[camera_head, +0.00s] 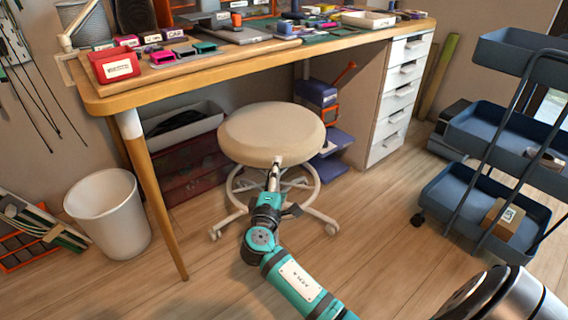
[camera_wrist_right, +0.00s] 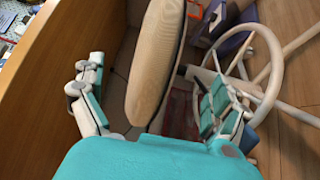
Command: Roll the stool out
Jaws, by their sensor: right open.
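The stool has a round beige cushioned seat (camera_head: 272,132) and a pale wheeled base (camera_head: 243,192) with a foot ring. It stands upright at the desk's front, its far part under the desktop. My right gripper (camera_head: 276,174) is at the near edge of the seat. In the right wrist view my right gripper (camera_wrist_right: 155,82) is open, with the seat (camera_wrist_right: 157,55) between its spread fingers, one on the top side and one on the underside. Gaps show, so it is not clamped. The foot ring (camera_wrist_right: 277,62) shows beyond the lower finger. My left gripper is not in view.
The wooden desk (camera_head: 200,67) has a leg (camera_head: 157,195) left of the stool and white drawers (camera_head: 392,105) on the right. A white bin (camera_head: 108,215) stands at left, a blue trolley (camera_head: 468,198) at right. Wooden floor is clear in front.

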